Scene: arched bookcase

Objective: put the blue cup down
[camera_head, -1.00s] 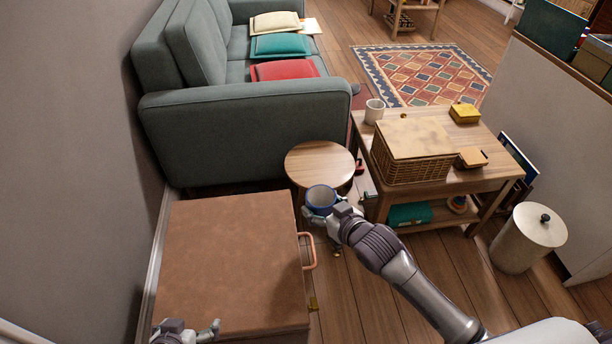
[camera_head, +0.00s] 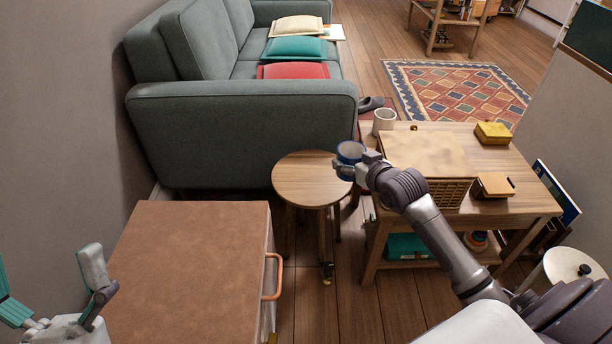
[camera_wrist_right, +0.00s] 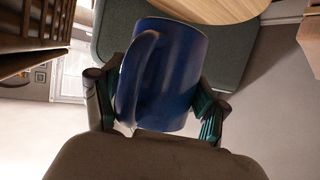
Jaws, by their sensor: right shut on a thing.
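The blue cup (camera_head: 349,152) is in my right gripper (camera_head: 352,168), held near the right edge of a small round wooden stool (camera_head: 308,184). In the right wrist view the blue cup (camera_wrist_right: 168,75) sits between the two fingers of the right gripper (camera_wrist_right: 160,108), with its handle toward the left; the stool top (camera_wrist_right: 215,10) shows behind it at the top. I cannot tell how far the cup is above the stool's height. My left gripper (camera_head: 95,275) is at the lower left, fingers apart and empty, beside the brown chest.
The stool top is bare. The brown chest (camera_head: 190,270) is at front left, the grey sofa (camera_head: 240,130) behind. To the right, a wooden table (camera_head: 510,205) holds a wicker basket (camera_head: 450,190), a white mug (camera_head: 384,121), a yellow box (camera_head: 493,133) and a small orange-brown box (camera_head: 494,185).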

